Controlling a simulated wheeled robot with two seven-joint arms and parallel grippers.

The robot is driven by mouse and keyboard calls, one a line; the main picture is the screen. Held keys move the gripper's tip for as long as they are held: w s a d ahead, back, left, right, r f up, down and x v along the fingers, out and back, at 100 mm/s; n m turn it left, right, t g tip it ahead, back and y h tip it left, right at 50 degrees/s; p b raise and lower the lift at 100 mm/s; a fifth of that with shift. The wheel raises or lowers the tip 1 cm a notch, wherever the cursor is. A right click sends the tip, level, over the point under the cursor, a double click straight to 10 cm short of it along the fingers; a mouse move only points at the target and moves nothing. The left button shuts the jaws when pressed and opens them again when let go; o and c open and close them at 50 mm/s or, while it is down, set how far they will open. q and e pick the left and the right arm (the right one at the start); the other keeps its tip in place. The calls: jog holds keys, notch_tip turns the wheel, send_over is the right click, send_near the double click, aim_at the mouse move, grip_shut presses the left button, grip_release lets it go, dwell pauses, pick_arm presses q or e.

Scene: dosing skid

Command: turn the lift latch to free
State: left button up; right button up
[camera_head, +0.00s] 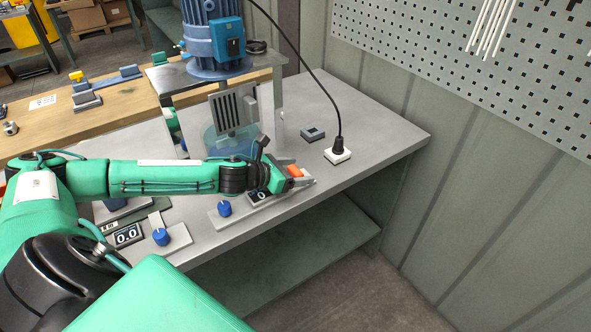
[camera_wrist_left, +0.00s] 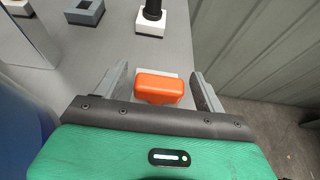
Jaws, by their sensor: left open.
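An orange block-shaped handle (camera_head: 295,171) sits near the front right edge of the grey bench; no label on it is readable, so I cannot tell for certain that it is the lift latch. In the left wrist view the orange handle (camera_wrist_left: 158,88) is in front of a small pale plate (camera_wrist_left: 158,74). My left gripper (camera_head: 303,178) is open around the handle. In the left wrist view its fingers (camera_wrist_left: 158,72) stand on either side, with a visible gap on each side. My right gripper is not in view.
The grey bench (camera_head: 375,125) carries a blue motor (camera_head: 213,45) on a stand, a white socket block with a black cable (camera_head: 338,155), a small grey box (camera_head: 312,134), and blue knobs (camera_head: 224,208) (camera_head: 161,237) on plates. The bench's right end is mostly clear. A wall stands beyond.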

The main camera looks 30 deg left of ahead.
pick_arm(q)
jog(key=c, duration=1)
